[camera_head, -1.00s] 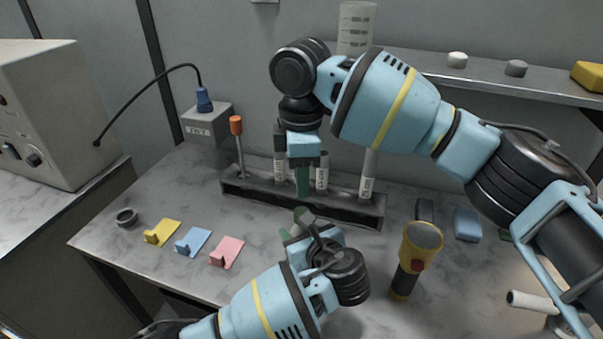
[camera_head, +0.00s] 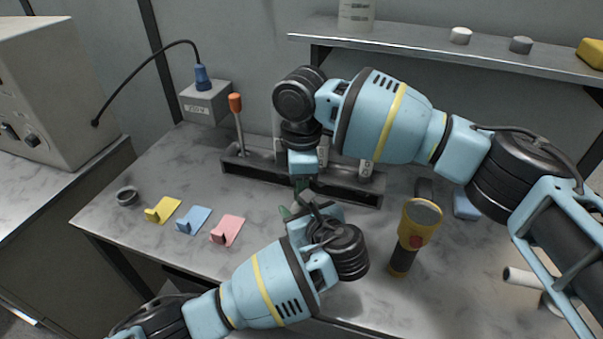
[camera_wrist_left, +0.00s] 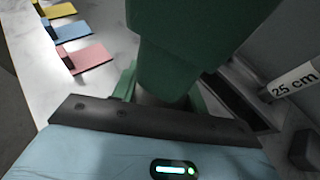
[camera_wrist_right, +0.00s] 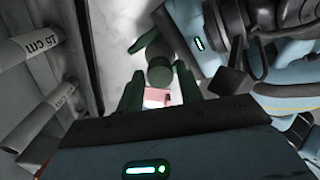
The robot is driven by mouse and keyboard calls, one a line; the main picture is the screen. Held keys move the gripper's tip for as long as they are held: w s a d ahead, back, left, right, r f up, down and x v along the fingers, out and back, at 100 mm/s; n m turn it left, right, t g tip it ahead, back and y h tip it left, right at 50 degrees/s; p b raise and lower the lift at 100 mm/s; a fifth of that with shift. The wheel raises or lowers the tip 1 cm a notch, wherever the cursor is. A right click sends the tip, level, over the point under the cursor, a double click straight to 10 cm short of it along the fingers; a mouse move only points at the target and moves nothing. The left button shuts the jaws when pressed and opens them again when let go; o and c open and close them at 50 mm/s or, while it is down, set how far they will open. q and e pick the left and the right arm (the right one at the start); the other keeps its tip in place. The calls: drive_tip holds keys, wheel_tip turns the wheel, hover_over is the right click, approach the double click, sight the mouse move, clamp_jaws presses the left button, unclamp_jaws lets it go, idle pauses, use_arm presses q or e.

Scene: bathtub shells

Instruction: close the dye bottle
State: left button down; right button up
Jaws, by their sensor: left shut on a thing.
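My left gripper (camera_head: 296,212) is low over the table and shut on what looks like the dye bottle. In the left wrist view a pale grey part of the bottle (camera_wrist_left: 160,97) shows between its green fingers. My right gripper (camera_head: 301,187) points down just above it, its green fingers filling the top of the left wrist view. In the right wrist view its fingers (camera_wrist_right: 156,92) stand apart, and a dark round top (camera_wrist_right: 159,72) shows beyond and between them without clear contact. I cannot tell whether that is a cap. My wrists hide most of the bottle.
A dark rack (camera_head: 345,190) with labelled tubes stands behind my grippers. Yellow (camera_head: 163,211), blue (camera_head: 193,217) and pink (camera_head: 228,231) holders lie left, near a small dark ring (camera_head: 127,196). A yellow flashlight (camera_head: 413,236) stands right. A shelf (camera_head: 420,40) runs along the back.

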clamp_jaws()
drive_tip(key=m, duration=0.5)
drive_tip(key=shift+o, duration=1.7)
unclamp_jaws()
wheel_tip(320, 180, up, 12)
